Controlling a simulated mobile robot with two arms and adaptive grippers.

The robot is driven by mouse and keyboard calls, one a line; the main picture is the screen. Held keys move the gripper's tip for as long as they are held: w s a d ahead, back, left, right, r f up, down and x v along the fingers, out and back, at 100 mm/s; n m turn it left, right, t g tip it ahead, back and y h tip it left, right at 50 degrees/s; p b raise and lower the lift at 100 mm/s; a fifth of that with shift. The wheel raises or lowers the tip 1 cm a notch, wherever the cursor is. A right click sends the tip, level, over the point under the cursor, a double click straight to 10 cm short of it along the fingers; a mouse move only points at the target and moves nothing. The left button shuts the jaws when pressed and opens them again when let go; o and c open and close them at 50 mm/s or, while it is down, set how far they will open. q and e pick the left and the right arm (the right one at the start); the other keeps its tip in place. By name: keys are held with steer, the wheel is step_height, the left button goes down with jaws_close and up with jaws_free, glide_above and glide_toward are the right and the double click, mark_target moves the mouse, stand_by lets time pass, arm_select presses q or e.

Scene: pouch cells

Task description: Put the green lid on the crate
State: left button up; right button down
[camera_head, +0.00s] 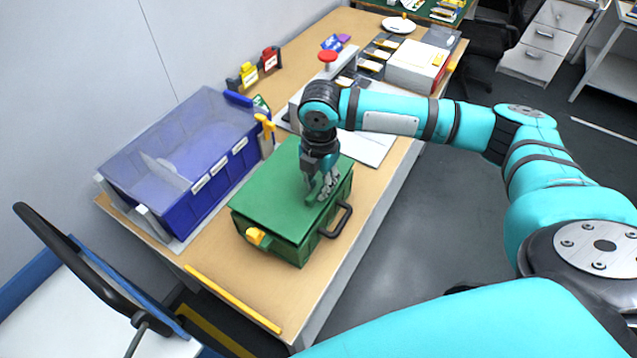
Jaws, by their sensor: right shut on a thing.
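The green crate (306,243) stands on the wooden table, with a black handle on its right side and a yellow latch (256,236) at its front. The flat green lid (270,197) lies over the top of the crate. I cannot tell whether it is fully seated all round. My right gripper (322,192) reaches down from above and is shut on the lid near its right part; the fingers hide what they grip. My left gripper is not in view.
A blue bin unit (215,190) with a clear cover stands close left of the crate. Behind the crate are a white sheet (368,146) and a device with a red button (327,57). A yellow strip (232,298) marks the table's front; bare table lies before the crate.

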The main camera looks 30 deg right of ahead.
steer(key=shift+f, duration=0.6)
steer(key=shift+f, duration=0.6)
steer(key=c, duration=1.2)
jaws_free()
step_height(320, 180, up, 13)
steer(key=shift+r+b, duration=0.15)
steer(key=shift+b, duration=0.75)
steer(key=shift+s, duration=0.15)
